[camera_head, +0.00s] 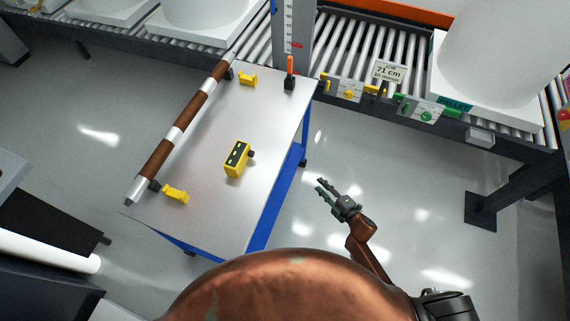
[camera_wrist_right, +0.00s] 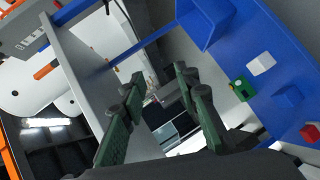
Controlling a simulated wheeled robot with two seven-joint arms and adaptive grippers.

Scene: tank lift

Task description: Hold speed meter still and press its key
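The speed meter appears to be the small yellow box (camera_head: 236,160) with a dark face, lying near the middle of the table top (camera_head: 215,205). A dark round part shows at its right side. My right gripper (camera_head: 322,187) is to the right of the table, past its edge and apart from the meter. Its two fingers are spread and nothing is between them. The fingers also show apart in the right wrist view (camera_wrist_right: 160,77). I cannot make out the meter in that view. My left gripper is not in view.
A brown and white pole (camera_head: 160,153) lies along the table's left side near two yellow pieces (camera_head: 176,195). An orange-handled item in a black holder (camera_head: 289,83) stands at the far right corner. Behind are a roller conveyor (camera_head: 345,50) and a big white tank (camera_head: 500,50).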

